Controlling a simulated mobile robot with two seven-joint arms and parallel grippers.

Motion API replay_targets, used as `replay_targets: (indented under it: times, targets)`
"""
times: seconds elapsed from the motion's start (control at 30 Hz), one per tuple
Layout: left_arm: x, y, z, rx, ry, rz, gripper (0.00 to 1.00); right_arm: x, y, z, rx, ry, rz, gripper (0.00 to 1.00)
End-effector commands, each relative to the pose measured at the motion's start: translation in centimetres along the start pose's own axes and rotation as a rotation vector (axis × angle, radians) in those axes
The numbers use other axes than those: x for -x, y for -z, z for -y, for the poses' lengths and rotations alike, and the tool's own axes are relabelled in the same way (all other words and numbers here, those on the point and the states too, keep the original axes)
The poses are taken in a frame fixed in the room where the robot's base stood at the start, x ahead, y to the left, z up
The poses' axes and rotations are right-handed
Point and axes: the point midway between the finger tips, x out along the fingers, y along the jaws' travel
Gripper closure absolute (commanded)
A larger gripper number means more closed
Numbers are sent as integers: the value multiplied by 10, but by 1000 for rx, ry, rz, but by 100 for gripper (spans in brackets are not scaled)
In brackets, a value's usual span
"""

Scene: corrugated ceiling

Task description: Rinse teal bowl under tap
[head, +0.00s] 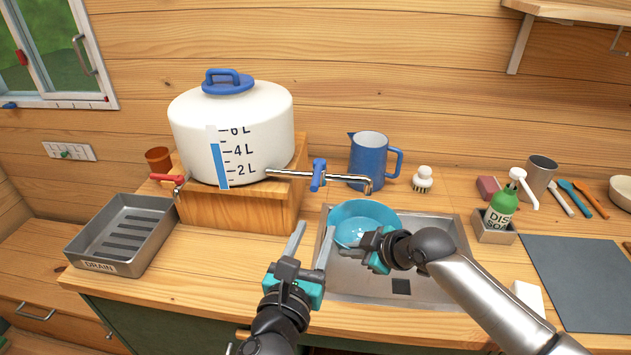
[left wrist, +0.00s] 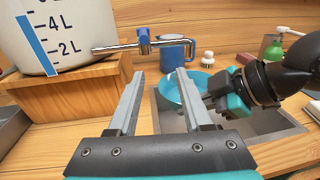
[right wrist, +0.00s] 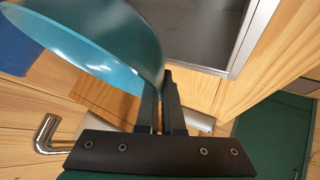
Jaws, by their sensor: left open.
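The teal bowl (head: 367,214) is held over the left part of the steel sink (head: 440,270), below the end of the spout (head: 350,178). No water stream is visible from the spout. My right gripper (head: 356,250) is shut on the bowl's near rim; the right wrist view shows the bowl wall (right wrist: 115,50) at its fingers (right wrist: 160,95). The tap has a blue handle (head: 319,175) and comes from a white water tank (head: 231,135). My left gripper (head: 314,235) is open and empty, in front of the tap, left of the bowl.
A blue jug (head: 369,158) and a brush (head: 422,180) stand behind the sink. A soap bottle (head: 502,208) stands to the right, near a grey mat (head: 585,275). A drain tray (head: 122,232) is at the left.

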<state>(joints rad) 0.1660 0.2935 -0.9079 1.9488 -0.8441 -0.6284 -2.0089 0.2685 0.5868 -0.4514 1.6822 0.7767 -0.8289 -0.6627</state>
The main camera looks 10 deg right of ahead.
Motion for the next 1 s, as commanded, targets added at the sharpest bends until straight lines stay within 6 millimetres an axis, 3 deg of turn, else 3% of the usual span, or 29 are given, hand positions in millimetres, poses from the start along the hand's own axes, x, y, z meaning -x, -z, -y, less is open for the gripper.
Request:
replay_targets:
  times: [0.2,0.47,1.0]
  targets:
    - [10,-24,-5,-162,-99,25,50,0,1,-1,1,-2,-2,100]
    - [6,-31,-10,-223,-137,27,50,0,1,-1,1,-2,-2,100]
    - [-77,-34,-20,-221,-134,27,50,0,1,-1,1,-2,-2,100]
